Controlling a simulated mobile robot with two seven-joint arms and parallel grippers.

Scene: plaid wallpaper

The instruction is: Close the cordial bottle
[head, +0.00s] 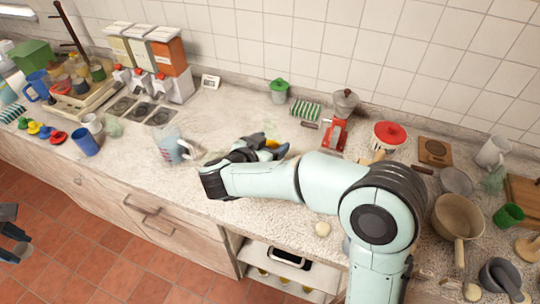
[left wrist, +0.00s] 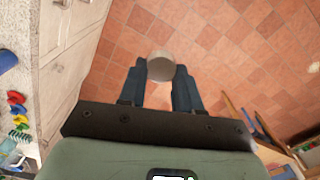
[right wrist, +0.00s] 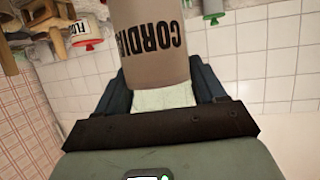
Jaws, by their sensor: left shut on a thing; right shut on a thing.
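The cordial bottle (right wrist: 150,45) is grey-brown with dark lettering that reads upside down in the right wrist view. My right gripper (right wrist: 160,75) is shut on it, with a finger on each side. In the head view that gripper (head: 262,148) is above the counter, and the bottle cannot be made out there. The bottle's mouth is out of view. My left gripper (left wrist: 160,68) is shut on a small round beige piece (left wrist: 161,66), which looks like a cap or stopper, held over the floor. In the head view the left gripper (head: 14,234) shows only partly at the left edge.
A blue cup (head: 86,142) and coloured pieces are further left. A red-lidded jar (head: 388,136), a pan (head: 457,217) and a mortar (head: 500,276) crowd the right. Floor tiles (head: 75,262) are clear below my left gripper.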

